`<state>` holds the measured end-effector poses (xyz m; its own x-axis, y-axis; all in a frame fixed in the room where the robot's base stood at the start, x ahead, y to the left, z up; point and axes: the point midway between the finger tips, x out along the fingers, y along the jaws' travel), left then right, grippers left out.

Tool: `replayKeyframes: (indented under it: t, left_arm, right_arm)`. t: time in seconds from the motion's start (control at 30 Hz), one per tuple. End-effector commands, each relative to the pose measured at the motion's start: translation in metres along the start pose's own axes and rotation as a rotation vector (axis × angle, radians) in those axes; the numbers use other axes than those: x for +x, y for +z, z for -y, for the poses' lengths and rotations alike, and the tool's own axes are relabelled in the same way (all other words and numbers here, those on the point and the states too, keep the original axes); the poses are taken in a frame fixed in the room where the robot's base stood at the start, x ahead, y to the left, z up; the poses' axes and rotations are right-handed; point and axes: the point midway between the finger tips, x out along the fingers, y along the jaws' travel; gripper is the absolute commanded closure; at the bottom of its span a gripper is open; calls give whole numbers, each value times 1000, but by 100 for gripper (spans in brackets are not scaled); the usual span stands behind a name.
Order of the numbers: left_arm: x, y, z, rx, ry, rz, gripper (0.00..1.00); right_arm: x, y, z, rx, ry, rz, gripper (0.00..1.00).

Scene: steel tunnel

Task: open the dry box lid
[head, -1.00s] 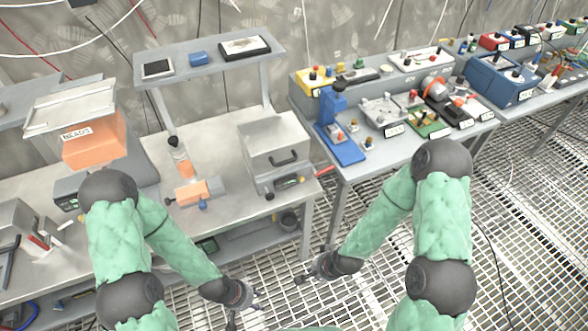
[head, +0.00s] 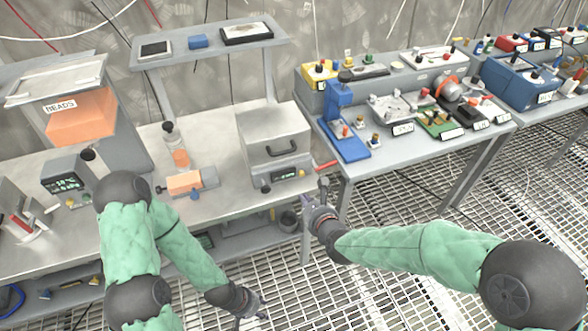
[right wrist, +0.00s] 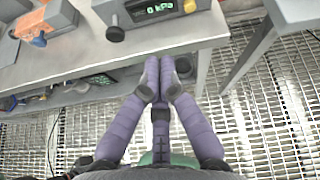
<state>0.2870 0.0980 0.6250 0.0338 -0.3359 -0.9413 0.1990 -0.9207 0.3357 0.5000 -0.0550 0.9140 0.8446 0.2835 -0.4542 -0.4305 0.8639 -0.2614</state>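A grey metal box (head: 283,130) with a flat top and a dark front handle (head: 281,148) stands on the left bench. It looks like the dry box, and its lid looks shut. A small green-digit panel (head: 288,172) sits below the handle; it also shows in the right wrist view (right wrist: 157,8). My right gripper (head: 318,192) is in front of the bench's right end, below and right of the box, touching nothing. In the right wrist view its purple fingers (right wrist: 161,72) meet at the tips with nothing between. My left gripper (head: 254,310) hangs low before the bench, small and unclear.
An orange bin labelled BEADS (head: 80,118) and a bottle (head: 175,145) stand left of the box. An orange block device (head: 186,183) lies nearer. A raised shelf (head: 215,52) is behind. A second bench (head: 385,148) with instruments stands right, past a narrow gap.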

Motion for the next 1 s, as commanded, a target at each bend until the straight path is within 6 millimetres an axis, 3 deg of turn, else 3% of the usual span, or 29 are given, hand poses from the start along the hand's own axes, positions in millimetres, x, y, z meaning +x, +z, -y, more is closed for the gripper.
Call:
replayKeyframes:
  t: [0.2,0.47,1.0]
  left_arm:
    - [12,0,4,0,0,0,60]
    - [14,-1,5,0,0,0,60]
    - [34,-1,12,0,0,0,60]
  right_arm:
    - [-4,26,0,246,-26,107,100]
    - [3,32,1,305,-28,126,100]
    - [82,40,4,302,-28,125,100]
